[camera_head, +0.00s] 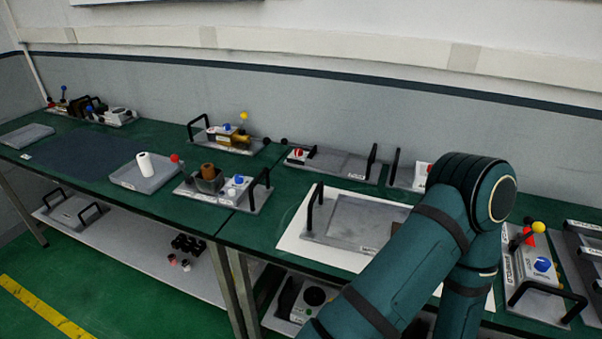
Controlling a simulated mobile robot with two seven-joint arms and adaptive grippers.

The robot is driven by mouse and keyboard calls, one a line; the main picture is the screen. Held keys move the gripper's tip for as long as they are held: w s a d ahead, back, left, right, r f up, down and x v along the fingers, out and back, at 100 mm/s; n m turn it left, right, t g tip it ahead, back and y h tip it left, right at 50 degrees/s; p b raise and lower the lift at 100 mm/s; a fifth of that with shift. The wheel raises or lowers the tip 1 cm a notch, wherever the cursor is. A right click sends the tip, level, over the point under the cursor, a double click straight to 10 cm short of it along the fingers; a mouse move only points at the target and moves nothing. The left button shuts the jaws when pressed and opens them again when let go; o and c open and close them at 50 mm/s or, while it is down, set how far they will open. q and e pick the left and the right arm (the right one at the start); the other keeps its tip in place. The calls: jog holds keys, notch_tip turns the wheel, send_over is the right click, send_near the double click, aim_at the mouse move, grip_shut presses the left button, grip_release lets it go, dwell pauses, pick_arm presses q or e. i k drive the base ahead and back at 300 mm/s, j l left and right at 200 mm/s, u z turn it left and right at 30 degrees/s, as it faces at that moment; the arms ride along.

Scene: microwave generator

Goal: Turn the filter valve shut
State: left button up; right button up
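I cannot tell which part is the filter valve, because the labels are too small to read. Candidates on the green bench include a module with a blue knob (543,264), a red part (528,238) and a yellow ball (539,228) at the right. Another module at mid-left has a blue knob (238,179) and a brown cylinder (208,170). A module behind it carries a yellow-tipped lever (243,115) and a blue knob. One of my arms crosses the lower right with its elbow raised. Neither gripper shows.
A grey tray (345,222) with black handles lies on a white sheet (293,240), partly behind my arm. A grey tray with a white cylinder (145,163) is at the left. A dark mat (80,153) is clear. A lower shelf (150,250) holds small parts.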

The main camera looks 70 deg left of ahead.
aim_at(239, 178)
jog(key=u, duration=2.9)
jog(key=j+z, duration=0.1)
jog(key=z, duration=0.3)
jog(key=i+j+z, duration=0.1)
jog(key=z, duration=0.35)
jog(key=j+z, duration=0.1)
jog(key=z, duration=0.3)
jog(key=j+z, duration=0.1)
jog(key=z, duration=0.3)
jog(key=j+z, duration=0.35)
jog(key=k+j+z, duration=0.2)
jog(key=j+z, duration=0.2)
jog(key=k+j, duration=0.1)
jog(key=j, duration=0.25)
jog(key=k+j+z, duration=0.15)
jog(key=j, duration=0.2)
jog(key=k+j, duration=0.1)
jog(key=j, duration=0.25)
